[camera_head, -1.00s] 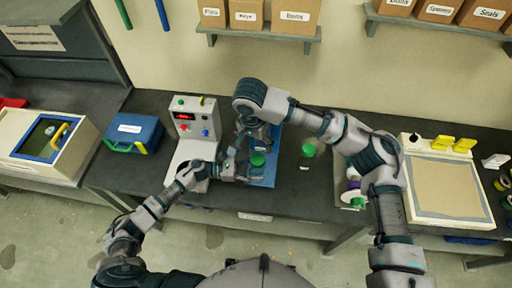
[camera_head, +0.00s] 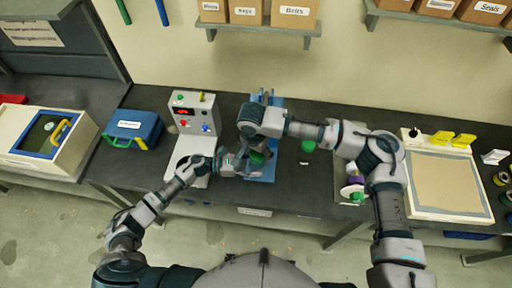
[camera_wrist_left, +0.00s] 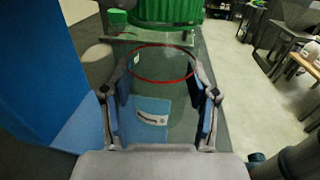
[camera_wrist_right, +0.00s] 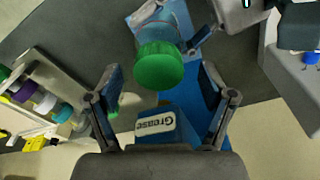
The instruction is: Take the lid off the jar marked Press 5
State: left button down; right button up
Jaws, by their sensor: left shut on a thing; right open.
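A clear jar with a green lid (camera_head: 258,157) stands at the blue fixture (camera_head: 266,174). In the left wrist view the jar's clear body (camera_wrist_left: 160,85) has a red ring and a small label too blurred to read. My left gripper (camera_head: 236,165) is shut on the jar's body, one finger on each side. The lid (camera_wrist_left: 168,12) is on top, at that view's upper edge. My right gripper (camera_head: 252,145) is open above the jar. In the right wrist view the lid (camera_wrist_right: 160,66) lies ahead, between the open fingers (camera_wrist_right: 160,88) but apart from them.
A second green lid (camera_head: 307,146) stands right of the fixture. The press machine (camera_head: 190,120) is to the left, beside a blue case (camera_head: 134,128). Coloured spools (camera_head: 354,190) lie to the right.

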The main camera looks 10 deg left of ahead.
jog(key=c, duration=1.4)
jog(key=n, duration=0.3)
jog(key=o, duration=1.3)
